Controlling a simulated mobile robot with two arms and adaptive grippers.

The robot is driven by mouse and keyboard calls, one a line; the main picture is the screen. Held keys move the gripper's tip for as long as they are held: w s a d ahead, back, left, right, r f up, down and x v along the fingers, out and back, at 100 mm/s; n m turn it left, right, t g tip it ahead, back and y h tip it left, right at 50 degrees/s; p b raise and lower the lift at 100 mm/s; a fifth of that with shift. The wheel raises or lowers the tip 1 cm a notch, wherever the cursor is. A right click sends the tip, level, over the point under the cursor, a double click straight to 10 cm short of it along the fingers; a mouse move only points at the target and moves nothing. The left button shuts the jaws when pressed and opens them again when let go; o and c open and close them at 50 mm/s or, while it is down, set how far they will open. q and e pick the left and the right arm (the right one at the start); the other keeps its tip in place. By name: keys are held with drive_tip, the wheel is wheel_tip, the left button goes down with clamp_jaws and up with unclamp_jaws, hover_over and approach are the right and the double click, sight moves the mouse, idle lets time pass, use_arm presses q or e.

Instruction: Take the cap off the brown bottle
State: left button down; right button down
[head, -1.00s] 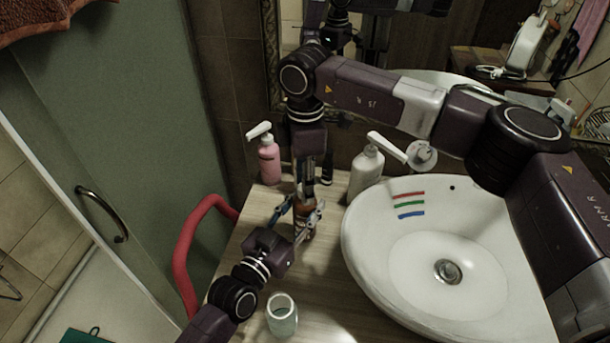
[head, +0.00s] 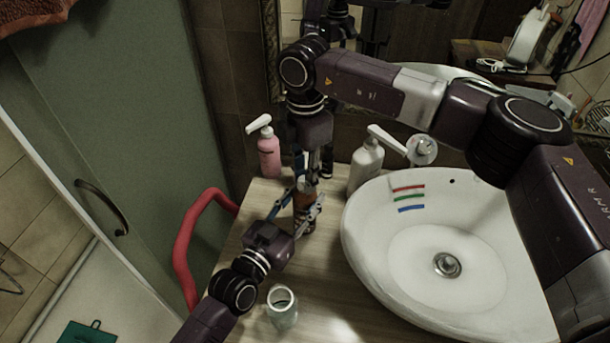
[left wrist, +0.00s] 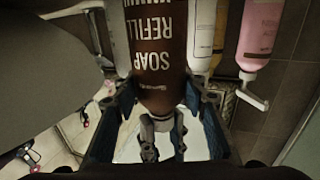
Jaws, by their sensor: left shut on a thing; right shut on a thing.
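The brown bottle (head: 304,217) stands upright on the counter in the head view, left of the basin. In the left wrist view the bottle (left wrist: 160,50) shows large and upside down, with white "SOAP REFILL" lettering. My left gripper (head: 300,206) is shut around the bottle; its blue-grey fingers (left wrist: 163,104) flank it in the wrist view. My right gripper (head: 313,174) points down from above, shut on the cap at the bottle's top. Its grey fingers also show in the left wrist view (left wrist: 162,135). The cap itself is hidden between the fingers.
A pink pump bottle (head: 269,156) and a white pump bottle (head: 366,168) stand behind. The white basin (head: 365,245) is at the right. An open glass jar (head: 283,314) stands in front. A red rail (head: 183,250) runs along the counter's left side.

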drive_tip(key=n, duration=1.5)
drive_tip(key=shift+w+r, duration=0.1)
drive_tip(key=n, duration=0.6)
drive_tip(key=shift+n, duration=0.3)
drive_tip(key=n, duration=2.8)
drive_tip(key=shift+r, duration=0.1)
drive_tip(key=shift+r, duration=0.15)
drive_tip(key=shift+r, duration=0.9)
